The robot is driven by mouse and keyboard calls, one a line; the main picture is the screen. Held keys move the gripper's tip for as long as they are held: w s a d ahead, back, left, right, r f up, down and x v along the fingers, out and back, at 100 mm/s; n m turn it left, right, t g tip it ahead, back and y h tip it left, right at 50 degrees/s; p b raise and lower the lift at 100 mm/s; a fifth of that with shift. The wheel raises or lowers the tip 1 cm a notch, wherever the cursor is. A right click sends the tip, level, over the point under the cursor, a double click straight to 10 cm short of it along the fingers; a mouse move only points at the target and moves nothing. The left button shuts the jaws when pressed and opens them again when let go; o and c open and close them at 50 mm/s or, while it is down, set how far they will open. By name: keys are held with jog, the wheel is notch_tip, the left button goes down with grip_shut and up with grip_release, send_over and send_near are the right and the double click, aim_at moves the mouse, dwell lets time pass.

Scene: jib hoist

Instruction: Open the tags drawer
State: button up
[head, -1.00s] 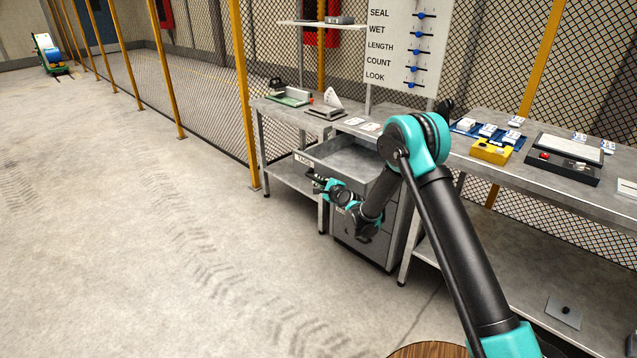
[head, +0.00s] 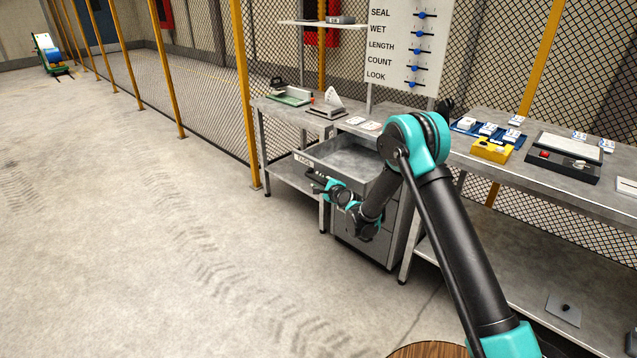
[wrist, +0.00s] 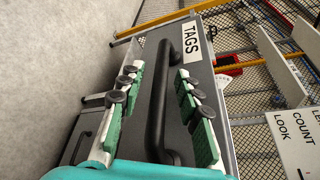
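The tags drawer (head: 352,158) stands pulled out from the grey cabinet under the bench, and its interior looks empty. Its front carries a white TAGS label (head: 304,160), which also shows in the wrist view (wrist: 191,42). My gripper (head: 313,181) is in front of the drawer front, low and to the right of the label. In the wrist view the black bar handle (wrist: 158,100) runs between the two green-padded fingers of my gripper (wrist: 158,108). The fingers are spread, with a gap on both sides of the handle.
More closed drawers (head: 370,240) lie below in the cabinet. The bench (head: 470,155) carries a yellow box (head: 490,151), blue trays and a black device (head: 555,165). Wire mesh fencing stands behind. The floor (head: 170,250) to the left is clear.

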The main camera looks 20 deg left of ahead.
jog(key=v, duration=1.2)
jog(key=shift+a, duration=0.1)
jog(key=s+d+r+n+g+h, duration=0.1)
jog(key=s+d+r+n+h, duration=0.25)
jog(key=d, duration=0.85)
jog(key=s+d+r+n+g+h, duration=0.1)
jog(key=s+d+r+n+h, duration=0.3)
jog(key=d, duration=0.8)
jog(key=s+d+f+n+g+h, duration=0.1)
jog(key=s+d+n+g+h, duration=0.1)
jog(key=s+d, duration=1)
jog(key=s+d+f+n+g+h, duration=0.2)
jog(key=s+d+n, duration=0.3)
jog(key=s+d, duration=0.8)
jog(key=shift+d, duration=0.3)
